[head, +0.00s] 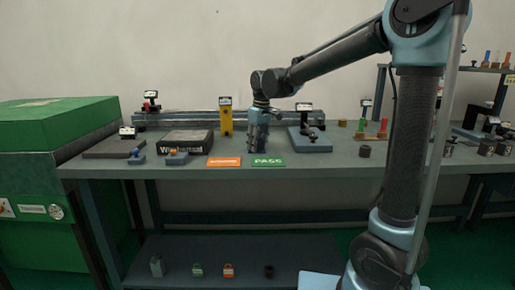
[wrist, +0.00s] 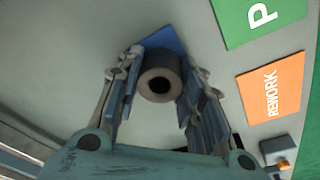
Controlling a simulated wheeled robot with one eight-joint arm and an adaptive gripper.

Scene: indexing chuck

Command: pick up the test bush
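A dark grey ring-shaped bush (wrist: 160,75) with a round bore, which I take for the test bush, shows in the wrist view. It stands between the two fingers of my gripper (wrist: 157,98), with a blue patch (wrist: 166,39) just behind it. The fingers are spread on either side of it; a gap shows on the left and a narrower one on the right. In the head view my gripper (head: 258,142) points down at the bench behind the PASS card, and the bush there cannot be made out.
The green PASS card (head: 268,161) and orange REWORK card (head: 224,161) lie in front on the bench (head: 320,165). A yellow stand (head: 226,121) is at left; a grey plate with a fixture (head: 310,141) is at right. Another dark cylinder (head: 365,151) stands farther right.

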